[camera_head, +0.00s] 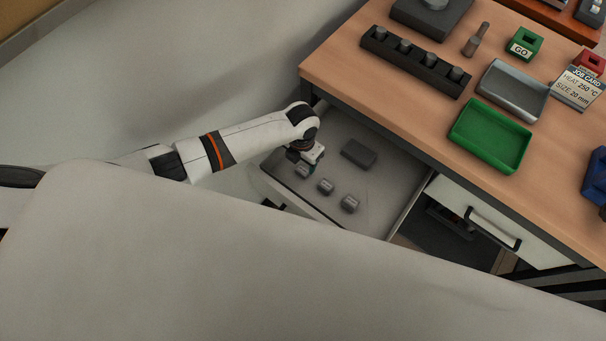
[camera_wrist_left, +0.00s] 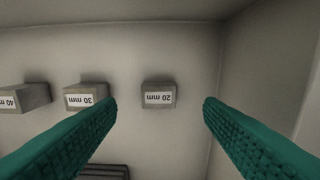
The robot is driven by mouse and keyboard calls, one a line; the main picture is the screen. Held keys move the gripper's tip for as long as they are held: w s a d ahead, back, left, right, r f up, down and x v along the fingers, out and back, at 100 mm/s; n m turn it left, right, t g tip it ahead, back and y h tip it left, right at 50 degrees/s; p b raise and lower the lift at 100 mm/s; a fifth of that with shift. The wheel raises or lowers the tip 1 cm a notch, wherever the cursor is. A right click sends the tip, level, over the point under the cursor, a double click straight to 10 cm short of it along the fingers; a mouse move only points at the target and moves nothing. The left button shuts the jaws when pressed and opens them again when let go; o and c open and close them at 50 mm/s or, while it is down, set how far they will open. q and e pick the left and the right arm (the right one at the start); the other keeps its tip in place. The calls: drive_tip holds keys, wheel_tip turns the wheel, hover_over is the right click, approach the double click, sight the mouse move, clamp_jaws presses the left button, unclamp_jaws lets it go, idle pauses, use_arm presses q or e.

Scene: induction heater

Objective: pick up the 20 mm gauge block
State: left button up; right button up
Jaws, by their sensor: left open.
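The 20 mm gauge block (camera_wrist_left: 159,96) is a small grey block with a white label, upside down in the left wrist view. It lies on the drawer floor, between the lines of my two teal fingers but ahead of them. In the head view it is the leftmost small block (camera_head: 303,171) of a row in the open drawer. My left gripper (camera_wrist_left: 160,106) is open and empty, its fingers on either side of the block with clear gaps. In the head view the left gripper (camera_head: 307,158) hangs over the drawer, just above that block. My right gripper is not in view.
The 30 mm block (camera_wrist_left: 86,97) and 40 mm block (camera_wrist_left: 22,99) stand beside it in the drawer (camera_head: 375,205). A dark slab (camera_head: 359,153) lies farther in. The drawer walls are close. The wooden bench (camera_head: 430,110) above holds a green tray (camera_head: 490,136) and a job card (camera_head: 577,88).

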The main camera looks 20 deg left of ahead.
sight(302, 171)
use_arm(q)
drive_tip(key=shift+d+f+b, duration=0.1)
drive_tip(key=shift+f+b, duration=2.5)
drive_tip(key=shift+f, duration=0.3)
drive_tip(key=shift+r, duration=0.1)
drive_tip(key=shift+s, duration=0.1)
drive_tip(key=c, duration=1.2)
drive_tip(key=shift+o, duration=0.2)
drive_tip(key=shift+r, duration=0.1)
